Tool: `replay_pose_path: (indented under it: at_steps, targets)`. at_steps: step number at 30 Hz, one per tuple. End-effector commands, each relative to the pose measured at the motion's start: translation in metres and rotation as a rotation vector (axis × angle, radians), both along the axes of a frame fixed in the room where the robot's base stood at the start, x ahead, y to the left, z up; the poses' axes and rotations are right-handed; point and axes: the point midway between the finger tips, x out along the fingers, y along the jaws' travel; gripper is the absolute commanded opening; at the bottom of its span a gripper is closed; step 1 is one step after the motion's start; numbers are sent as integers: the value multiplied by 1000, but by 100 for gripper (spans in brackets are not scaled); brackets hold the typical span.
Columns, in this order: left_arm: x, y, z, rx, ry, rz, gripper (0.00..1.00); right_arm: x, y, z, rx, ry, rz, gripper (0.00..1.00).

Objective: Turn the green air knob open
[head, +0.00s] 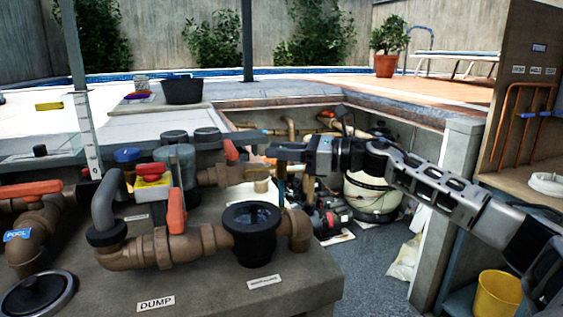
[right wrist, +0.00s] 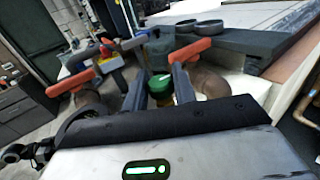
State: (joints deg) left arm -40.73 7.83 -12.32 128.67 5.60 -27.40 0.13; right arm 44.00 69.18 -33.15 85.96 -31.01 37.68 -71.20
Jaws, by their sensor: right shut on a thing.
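The green air knob (right wrist: 159,86) sits on a brass-coloured fitting in the right wrist view, between my right gripper's two fingers. A small white mark shows on its top. My right gripper (right wrist: 160,74) is shut on the knob, one finger on each side. In the head view my right gripper (head: 278,151) reaches in from the right over the far right part of the pipework bench. The knob is hidden there by the fingers. My left gripper is in neither view.
Brown pipes with orange handles (head: 176,211) crowd the bench (head: 215,280). A black open cup (head: 251,230) stands nearer. Beyond the bench, a pit holds a pale tank (head: 371,192). A yellow bucket (head: 497,293) is at the lower right; grey floor (head: 370,270) lies between.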

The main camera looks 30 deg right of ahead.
Motion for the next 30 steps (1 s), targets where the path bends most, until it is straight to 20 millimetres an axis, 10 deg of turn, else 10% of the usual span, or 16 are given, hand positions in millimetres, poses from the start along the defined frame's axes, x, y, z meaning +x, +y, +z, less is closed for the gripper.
replay_pose_path:
  at_steps: [30]
  targets:
    - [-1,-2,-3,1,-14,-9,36,0,1,3,1,-5,566,4]
